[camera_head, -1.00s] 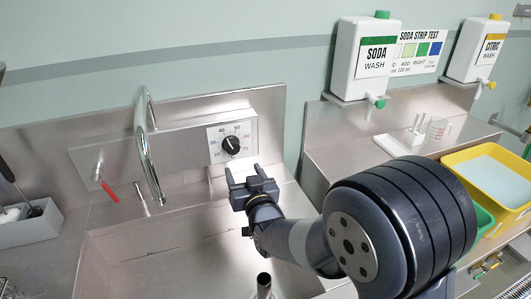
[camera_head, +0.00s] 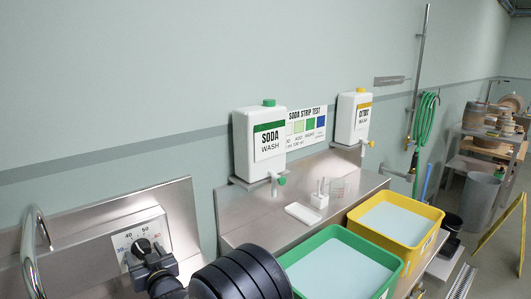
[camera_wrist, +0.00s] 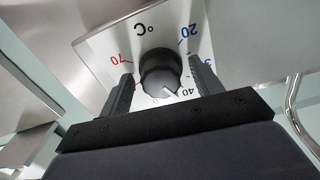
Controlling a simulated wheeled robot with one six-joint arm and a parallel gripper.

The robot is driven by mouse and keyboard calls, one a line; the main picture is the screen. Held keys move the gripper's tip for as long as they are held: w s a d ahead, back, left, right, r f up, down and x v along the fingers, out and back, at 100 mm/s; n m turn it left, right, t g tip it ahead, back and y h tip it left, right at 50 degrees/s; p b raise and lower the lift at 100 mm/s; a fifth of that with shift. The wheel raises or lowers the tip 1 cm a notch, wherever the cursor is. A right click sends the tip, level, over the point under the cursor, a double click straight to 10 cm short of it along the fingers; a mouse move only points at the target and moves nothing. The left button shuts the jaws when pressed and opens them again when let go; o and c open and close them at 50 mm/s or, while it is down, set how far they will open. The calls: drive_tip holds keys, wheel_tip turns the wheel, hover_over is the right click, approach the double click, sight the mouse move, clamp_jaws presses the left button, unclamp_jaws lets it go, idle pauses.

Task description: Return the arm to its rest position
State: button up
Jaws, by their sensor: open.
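My gripper (camera_head: 150,255) is at the lower left of the head view, in front of a temperature dial plate on the steel sink's back panel. In the wrist view my gripper (camera_wrist: 158,95) is open, its two fingers to either side of the black dial knob (camera_wrist: 161,72). I cannot tell whether the fingers touch the knob. The white dial plate (camera_wrist: 100,45) has red and blue numbers and a °C mark. In the head view the knob (camera_head: 141,246) shows just above the gripper. My dark arm joint hides part of the sink below.
A curved steel tap (camera_head: 38,240) stands left of the dial. To the right are a soda wash bottle (camera_head: 255,160), a citric wash bottle (camera_head: 345,125), a green tray (camera_head: 285,262) and a yellow tray (camera_head: 425,238). A green hose (camera_head: 427,115) hangs on the wall beyond.

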drive_tip(key=shift+n+p, duration=0.3)
drive_tip(key=shift+p, duration=0.25)
drive_tip(key=shift+f+b, duration=0.2)
drive_tip(key=shift+b, duration=0.55)
drive_tip(key=b+v, duration=0.4)
drive_tip(key=v, duration=0.7)
drive_tip(key=p+x, duration=0.1)
drive_tip(key=x, duration=0.2)
drive_tip(key=p+x, duration=0.2)
drive_tip(key=x, duration=0.2)
drive_tip(key=p+x, duration=0.2)
drive_tip(key=x, duration=0.2)
drive_tip(key=shift+r, duration=0.35)
drive_tip(key=shift+p, duration=0.9)
drive_tip(key=shift+p, duration=0.4)
